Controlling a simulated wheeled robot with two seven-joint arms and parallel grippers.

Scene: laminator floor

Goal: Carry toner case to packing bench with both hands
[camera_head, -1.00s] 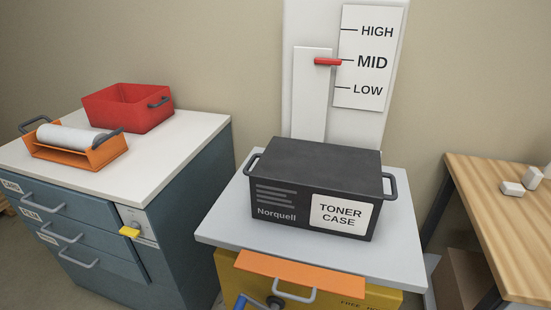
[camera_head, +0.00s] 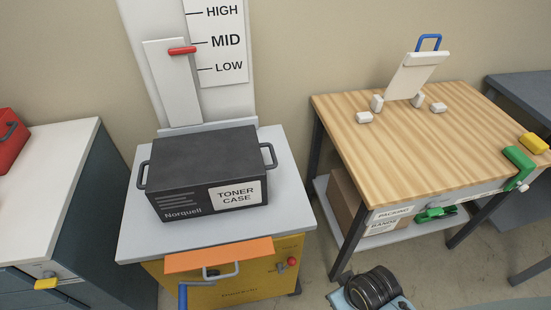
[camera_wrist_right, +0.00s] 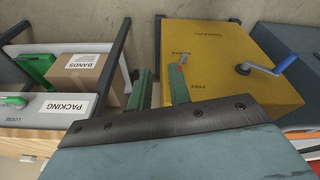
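The toner case (camera_head: 200,170) is a dark grey box with a white label and a handle at each end. It rests upright on the grey top (camera_head: 145,245) of a yellow lift cart (camera_head: 245,280). The packing bench (camera_head: 400,150) stands to the right, with a wooden top and a lower shelf. My right gripper (camera_wrist_right: 162,85) shows in the right wrist view with two green fingers apart and nothing between them. It is away from the case, which that view does not show. My left gripper is not in view.
White corner blocks (camera_head: 365,117) and a tilted white board (camera_head: 415,75) with a blue handle stand on the bench's back part. A green clamp (camera_head: 518,160) and yellow block (camera_head: 534,143) are at its right edge. A cabinet (camera_head: 70,215) stands left. Floor shows between cart and bench.

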